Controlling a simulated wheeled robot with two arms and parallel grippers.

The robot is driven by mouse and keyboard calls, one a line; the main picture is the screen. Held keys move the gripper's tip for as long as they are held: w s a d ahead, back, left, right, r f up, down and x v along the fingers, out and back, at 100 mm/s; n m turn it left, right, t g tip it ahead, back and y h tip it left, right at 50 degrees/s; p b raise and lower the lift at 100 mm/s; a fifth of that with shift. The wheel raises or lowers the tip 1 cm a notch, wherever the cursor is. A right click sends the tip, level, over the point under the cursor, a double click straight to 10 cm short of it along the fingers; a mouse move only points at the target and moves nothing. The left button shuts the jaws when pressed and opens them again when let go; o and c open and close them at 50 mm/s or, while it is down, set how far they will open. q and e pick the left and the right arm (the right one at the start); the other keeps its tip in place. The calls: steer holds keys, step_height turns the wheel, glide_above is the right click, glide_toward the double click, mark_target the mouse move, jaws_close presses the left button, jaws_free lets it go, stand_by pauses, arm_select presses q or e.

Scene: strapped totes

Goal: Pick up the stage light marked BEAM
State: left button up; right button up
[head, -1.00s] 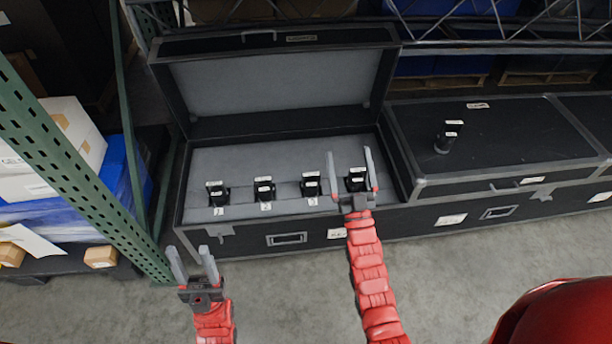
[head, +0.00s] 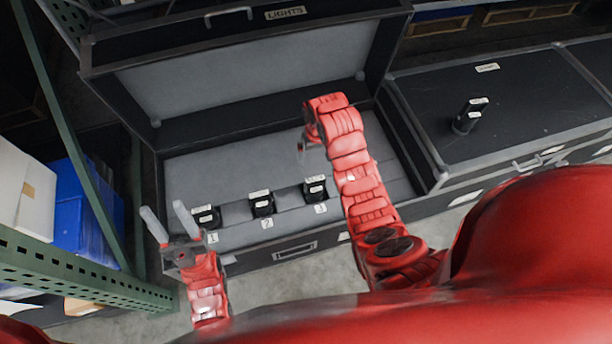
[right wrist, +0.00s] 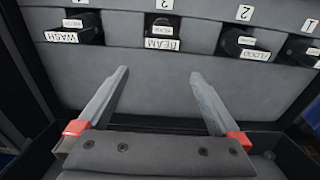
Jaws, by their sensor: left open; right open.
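The stage light marked BEAM (right wrist: 163,30) is a small black light with white labels, seen upside down at the top of the right wrist view, between the WASH light (right wrist: 82,25) and the FLOOD light (right wrist: 238,44). In the head view it matches the light at slot 3 (head: 316,188) in the open case. My right gripper (right wrist: 158,72) is open and empty, its fingers pointing toward BEAM but apart from it. In the head view the right arm bends over the case and hides the fourth slot. My left gripper (head: 164,208) is open and empty near the case's front left corner.
The open black case (head: 170,175) has a grey lining and a raised lid (head: 250,75) marked LIGHTS. More lights stand at slots 1 (head: 207,217) and 2 (head: 262,204). Another light (head: 468,116) stands on the closed case (head: 540,90) at right. A green rack post is at left.

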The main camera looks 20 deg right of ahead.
mark_target(316, 178)
steer(key=shift+g, duration=0.3)
steer(key=f+b, duration=0.7)
steer(key=shift+s+f+b, duration=0.35)
steer(key=shift+s, duration=0.05)
step_height(316, 178, down, 3)
steer(key=shift+f, duration=0.15)
steer(key=shift+s+a+f, duration=0.1)
steer(key=shift+s+f, duration=0.05)
steer(key=shift+f, duration=2.85)
jaws_close()
